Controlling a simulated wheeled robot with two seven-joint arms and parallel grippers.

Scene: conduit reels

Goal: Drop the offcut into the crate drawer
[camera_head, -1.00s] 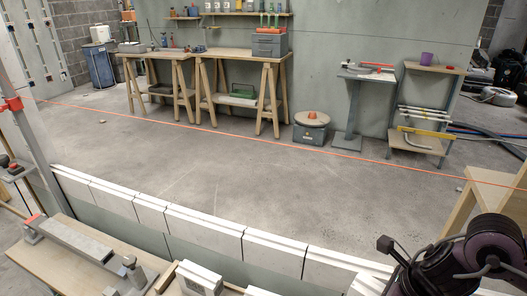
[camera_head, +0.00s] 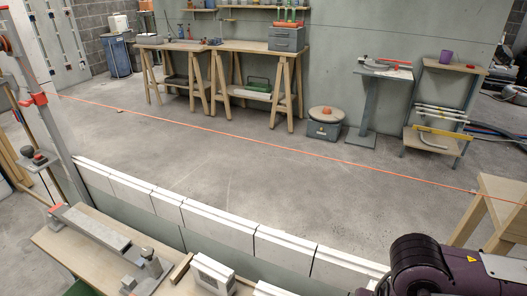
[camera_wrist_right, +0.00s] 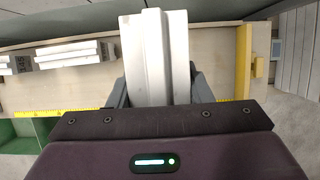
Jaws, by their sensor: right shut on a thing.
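The white, profiled offcut (camera_wrist_right: 155,58) is held in my right gripper (camera_wrist_right: 158,92), with one dark finger on each side of it in the wrist view. Its far end sticks out over a pale wooden bench top. A green-walled container (camera_wrist_right: 22,130) shows at the lower left of the wrist view; I cannot tell whether it is the crate drawer. A bit of green (camera_head: 78,288) also shows at the bottom left of the head view. My right arm is at the lower right of the head view, its gripper out of frame. My left gripper is not in view.
The bench (camera_head: 85,262) holds a grey clamp fixture (camera_head: 95,228) and white blocks (camera_head: 212,273). A low white-capped wall (camera_head: 220,222) runs behind it. A yellow bar (camera_wrist_right: 243,62) stands right of the offcut in the wrist view. The floor beyond the wall is largely clear.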

